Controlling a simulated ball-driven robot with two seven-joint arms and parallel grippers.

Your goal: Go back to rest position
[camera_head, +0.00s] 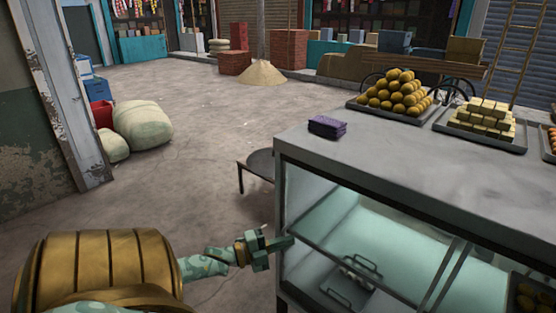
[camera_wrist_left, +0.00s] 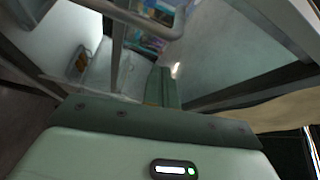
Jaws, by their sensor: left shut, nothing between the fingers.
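My left gripper (camera_head: 283,243) is shut and empty in the head view, with its fingertips at the left end of the glass display counter (camera_head: 390,165). In the head view the fingers overlap the counter's left edge; I cannot tell whether they touch it. In the left wrist view the closed fingers (camera_wrist_left: 162,88) point away from the camera, with pale panels and frame bars around them. My right gripper is not in view.
On the counter top are a purple stack (camera_head: 327,127), a tray of round yellow sweets (camera_head: 398,92) and a tray of pale blocks (camera_head: 484,117). A tray with handles (camera_head: 350,281) is inside the counter. A dark round table (camera_head: 262,163) stands behind it. Sacks (camera_head: 143,124) lie left; the middle floor is clear.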

